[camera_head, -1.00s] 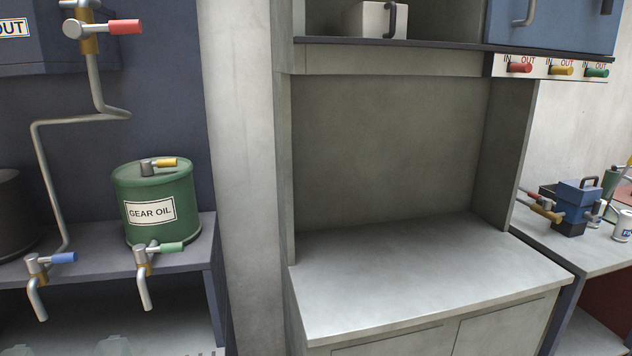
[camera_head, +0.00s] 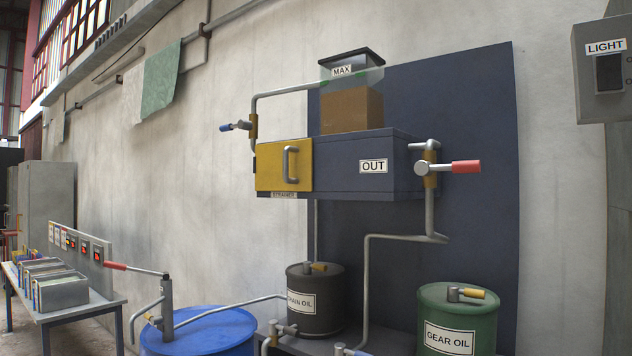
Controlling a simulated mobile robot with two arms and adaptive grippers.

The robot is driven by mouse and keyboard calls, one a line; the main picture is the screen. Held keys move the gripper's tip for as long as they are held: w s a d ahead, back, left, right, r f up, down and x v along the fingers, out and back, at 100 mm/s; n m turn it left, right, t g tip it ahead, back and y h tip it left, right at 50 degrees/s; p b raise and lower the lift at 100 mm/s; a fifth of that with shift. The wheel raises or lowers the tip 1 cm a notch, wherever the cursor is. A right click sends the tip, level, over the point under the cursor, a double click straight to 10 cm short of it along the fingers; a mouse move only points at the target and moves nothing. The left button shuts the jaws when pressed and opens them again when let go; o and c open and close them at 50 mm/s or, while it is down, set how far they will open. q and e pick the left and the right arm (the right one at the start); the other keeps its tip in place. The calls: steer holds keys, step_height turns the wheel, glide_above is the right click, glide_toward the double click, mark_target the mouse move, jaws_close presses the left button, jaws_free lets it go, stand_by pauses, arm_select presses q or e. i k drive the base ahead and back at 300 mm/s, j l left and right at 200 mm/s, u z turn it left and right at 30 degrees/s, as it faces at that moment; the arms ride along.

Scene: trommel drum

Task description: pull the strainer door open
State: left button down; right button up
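The strainer door (camera_head: 271,171) is a yellow panel with a grey vertical handle (camera_head: 290,164). It sits on the left end of a dark blue box (camera_head: 340,180) on the wall panel and looks closed. A small label reading STRAINER (camera_head: 284,195) is just below it. The box also carries an OUT label (camera_head: 373,166). Neither of my grippers shows in the head view.
A tank marked MAX (camera_head: 351,107) stands on the box. A red-handled valve (camera_head: 452,167) sticks out at right, a blue-handled one (camera_head: 237,126) at left. Below are a blue drum (camera_head: 200,335), a dark drum (camera_head: 318,311) and a green GEAR OIL drum (camera_head: 455,305).

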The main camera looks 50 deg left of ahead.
mark_target(287, 165)
steer(key=u, duration=1.75)
